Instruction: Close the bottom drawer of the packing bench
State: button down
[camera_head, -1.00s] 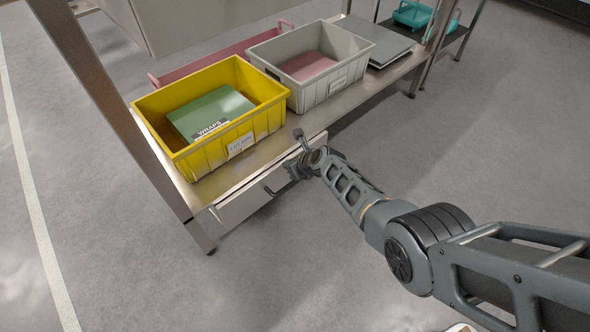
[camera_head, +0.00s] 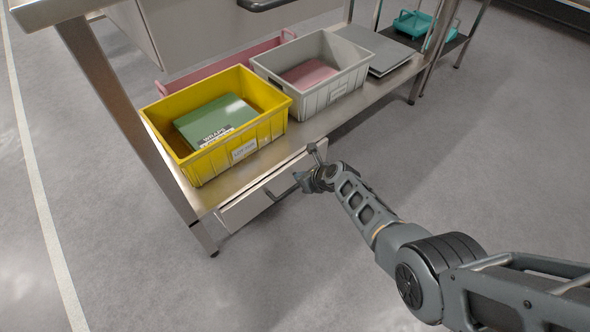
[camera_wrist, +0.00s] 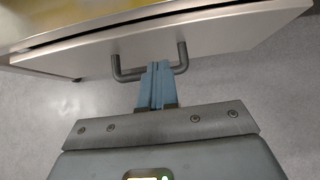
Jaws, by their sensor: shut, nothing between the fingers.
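The bottom drawer (camera_head: 252,202) has a pale front under the bench's lower shelf. In the wrist view, a narrow dark gap shows between the top of the drawer front (camera_wrist: 215,35) and the shelf edge, so it looks slightly open. Its grey bar handle (camera_wrist: 129,75) sticks out from the front. My gripper (camera_wrist: 158,66) is shut and empty, its blue fingers together. The fingertips overlap the middle of the handle bar in this view; I cannot tell whether they touch it. In the head view, my gripper (camera_head: 300,181) is beside the drawer front.
On the packing bench's lower shelf (camera_head: 312,128) stand a yellow bin (camera_head: 192,165) with a green box and a grey bin (camera_head: 318,102). A bench leg (camera_head: 132,130) is at the left. The floor in front is clear.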

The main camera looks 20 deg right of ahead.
jog(key=p+v, duration=0.5)
jog(key=v, duration=0.3)
jog(key=shift+s+p, duration=0.2)
jog(key=shift+p, duration=0.15)
jog(key=shift+r, duration=0.1)
